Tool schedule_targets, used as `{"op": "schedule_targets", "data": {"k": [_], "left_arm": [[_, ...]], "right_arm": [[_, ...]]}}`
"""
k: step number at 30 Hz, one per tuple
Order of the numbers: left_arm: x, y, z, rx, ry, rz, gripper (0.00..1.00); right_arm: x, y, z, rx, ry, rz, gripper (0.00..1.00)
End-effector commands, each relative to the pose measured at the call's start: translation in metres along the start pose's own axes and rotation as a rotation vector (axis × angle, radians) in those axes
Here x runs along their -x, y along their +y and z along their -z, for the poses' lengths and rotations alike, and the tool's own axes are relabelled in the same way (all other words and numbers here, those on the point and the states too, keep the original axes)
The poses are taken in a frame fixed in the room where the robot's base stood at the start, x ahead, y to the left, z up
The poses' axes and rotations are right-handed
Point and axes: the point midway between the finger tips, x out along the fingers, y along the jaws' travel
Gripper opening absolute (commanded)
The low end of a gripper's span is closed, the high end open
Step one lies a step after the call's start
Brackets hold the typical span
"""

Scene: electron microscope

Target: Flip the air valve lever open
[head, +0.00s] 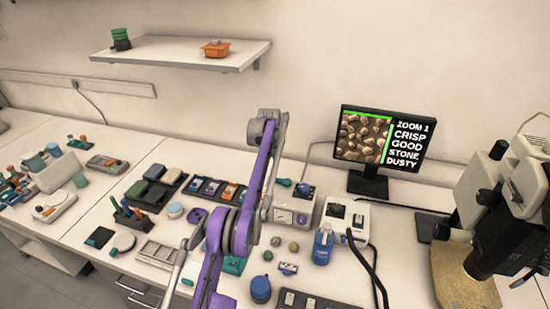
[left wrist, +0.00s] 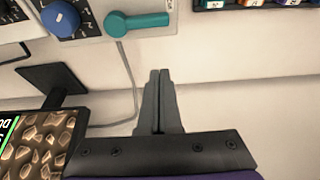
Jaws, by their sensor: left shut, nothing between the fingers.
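A teal lever (left wrist: 137,25), which looks like the air valve lever, shows near the top of the left wrist view, with a round hub at its left end. My left gripper (left wrist: 160,75) is shut and empty. In the left wrist view its tips sit below the lever's right end, with a visible gap in the picture. I cannot clearly make out the fingers in the head view. My right gripper is not in view.
A blue knob (left wrist: 61,18) on a pale unit sits beside the lever. The monitor (head: 382,140) stands to the right on the bench, and a cable (left wrist: 127,80) runs near the fingers. A rack of coloured vials (head: 217,189) lies left of the lever.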

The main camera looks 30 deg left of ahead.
Motion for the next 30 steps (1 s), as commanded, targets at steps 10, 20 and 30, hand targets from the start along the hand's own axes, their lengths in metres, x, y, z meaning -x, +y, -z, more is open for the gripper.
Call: {"op": "schedule_targets", "data": {"k": [10,20,30], "left_arm": [[-0.057,0.0,0.002,0.0,0.002,0.0,0.0],[-0.075,-0.001,-0.02,-0.001,-0.007,0.001,0.0],[-0.064,0.0,-0.037,0.0,-0.002,0.001,0.0]], "right_arm": [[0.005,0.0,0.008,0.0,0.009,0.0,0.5],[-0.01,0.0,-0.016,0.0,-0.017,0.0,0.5],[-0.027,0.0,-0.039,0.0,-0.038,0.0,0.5]]}}
